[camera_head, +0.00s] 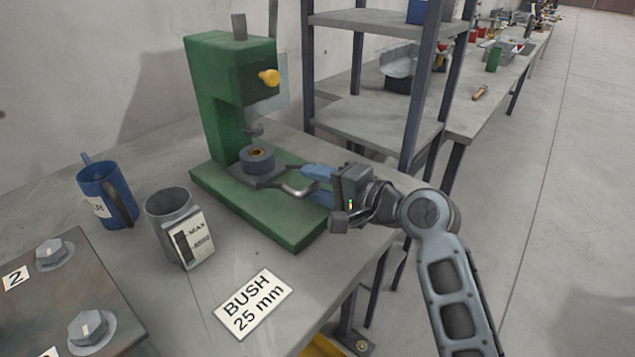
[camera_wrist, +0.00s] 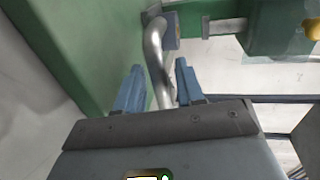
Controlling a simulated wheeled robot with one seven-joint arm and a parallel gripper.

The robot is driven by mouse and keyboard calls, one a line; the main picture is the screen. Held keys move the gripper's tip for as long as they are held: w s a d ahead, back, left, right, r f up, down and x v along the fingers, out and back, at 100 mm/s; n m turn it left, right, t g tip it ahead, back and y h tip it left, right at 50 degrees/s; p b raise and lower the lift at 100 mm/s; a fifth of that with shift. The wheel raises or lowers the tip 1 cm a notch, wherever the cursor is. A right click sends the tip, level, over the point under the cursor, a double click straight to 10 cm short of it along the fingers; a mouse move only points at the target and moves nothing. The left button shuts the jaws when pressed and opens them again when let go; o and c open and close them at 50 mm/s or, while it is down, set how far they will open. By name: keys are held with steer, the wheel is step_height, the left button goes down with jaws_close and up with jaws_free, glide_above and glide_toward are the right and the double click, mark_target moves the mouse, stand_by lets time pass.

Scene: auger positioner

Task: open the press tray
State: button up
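The green press (camera_head: 235,100) stands on the table with a long green base. A bent metal handle (camera_head: 298,190) runs from the tray toward my gripper (camera_head: 318,184). In the wrist view the handle (camera_wrist: 157,55) passes between the two blue fingers of my gripper (camera_wrist: 156,92). The fingers stand apart, with a gap on each side of the handle. The handle's near end is hidden behind the gripper body.
A grey mug (camera_head: 168,212) with a label card and a blue mug (camera_head: 105,195) stand left of the press. A "BUSH 25 mm" card (camera_head: 253,303) lies in front. A bolted plate (camera_head: 70,310) is at lower left. A shelf rack (camera_head: 375,130) stands behind my gripper.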

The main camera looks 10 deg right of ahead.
steer(key=shift+c, duration=0.4)
jaws_close()
steer(key=f+p+v, duration=0.1)
steer(key=v, duration=0.7)
steer(key=f+p+v, duration=0.1)
steer(key=v, duration=0.3)
steer(key=shift+s+d+f+p, duration=0.15)
steer(key=shift+s+f+p, duration=0.05)
steer(key=shift+f+p, duration=0.15)
steer(key=shift+o, duration=0.4)
jaws_free()
steer(key=shift+r, duration=0.1)
